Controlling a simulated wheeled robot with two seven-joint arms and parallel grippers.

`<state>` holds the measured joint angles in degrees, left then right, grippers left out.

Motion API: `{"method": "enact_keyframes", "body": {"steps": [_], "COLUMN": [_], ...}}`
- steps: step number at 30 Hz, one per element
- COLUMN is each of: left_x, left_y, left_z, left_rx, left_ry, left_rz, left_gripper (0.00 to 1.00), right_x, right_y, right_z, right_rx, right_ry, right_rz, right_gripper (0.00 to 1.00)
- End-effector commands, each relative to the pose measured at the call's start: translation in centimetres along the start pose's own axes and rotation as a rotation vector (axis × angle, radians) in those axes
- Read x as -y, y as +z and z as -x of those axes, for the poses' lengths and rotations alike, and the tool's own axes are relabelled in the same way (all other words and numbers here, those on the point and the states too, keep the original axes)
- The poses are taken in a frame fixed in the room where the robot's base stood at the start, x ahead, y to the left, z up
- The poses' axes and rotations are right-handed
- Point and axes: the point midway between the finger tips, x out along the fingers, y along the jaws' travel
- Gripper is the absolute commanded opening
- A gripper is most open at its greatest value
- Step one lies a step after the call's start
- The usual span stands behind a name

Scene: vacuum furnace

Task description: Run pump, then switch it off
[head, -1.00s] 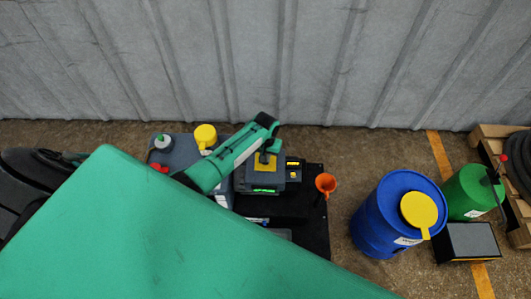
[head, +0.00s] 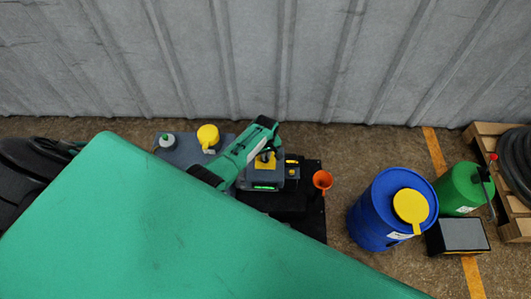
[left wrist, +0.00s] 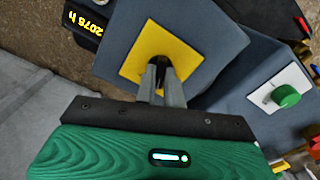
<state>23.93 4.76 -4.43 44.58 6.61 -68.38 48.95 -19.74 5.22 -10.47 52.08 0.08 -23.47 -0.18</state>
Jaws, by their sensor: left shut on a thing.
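The pump's grey control box (head: 263,179) stands near the wall, with a yellow plate (head: 264,164) on its top. The yellow plate also fills the upper middle of the left wrist view (left wrist: 136,62). My left gripper (head: 266,155) is over the plate, and its fingers (left wrist: 161,72) are shut on a small dark switch knob at the plate's middle. The fingers hide most of the knob, so its exact setting cannot be told. A counter (left wrist: 88,23) beside the box reads 2075 h in yellow. My right gripper is not in view.
A blue drum (head: 372,222), a green canister (head: 456,188) and a dark box (head: 457,236) stand further right, by a pallet (head: 487,133). A green button (left wrist: 287,96) is near the gripper. The corrugated wall is behind.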

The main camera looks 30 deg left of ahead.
Motion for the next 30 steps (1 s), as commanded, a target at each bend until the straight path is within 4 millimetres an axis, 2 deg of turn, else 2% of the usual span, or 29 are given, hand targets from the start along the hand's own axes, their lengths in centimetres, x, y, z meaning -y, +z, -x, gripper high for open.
{"method": "enact_keyframes", "body": {"steps": [9,24,25,28,30], "left_x": [-0.01,0.02,0.02,0.02,0.01], "left_y": [-0.07,-0.09,-0.1,-0.09,-0.08], "left_z": [0.08,0.01,0.02,0.02,0.01], "left_rx": [0.0,-0.001,-0.001,-0.001,-0.001], "left_ry": [0.001,0.001,0.001,0.001,0.001], "left_rz": [0.111,0.131,0.131,0.13,0.13], "left_gripper": [0.0,0.0,0.12,0.32,0.32], "right_x": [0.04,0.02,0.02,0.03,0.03], "right_y": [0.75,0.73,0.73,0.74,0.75], "right_z": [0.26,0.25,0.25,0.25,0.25], "right_rx": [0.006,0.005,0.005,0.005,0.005], "right_ry": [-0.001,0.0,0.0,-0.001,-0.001], "right_rz": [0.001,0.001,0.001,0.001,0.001], "right_gripper": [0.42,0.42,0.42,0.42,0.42]}}
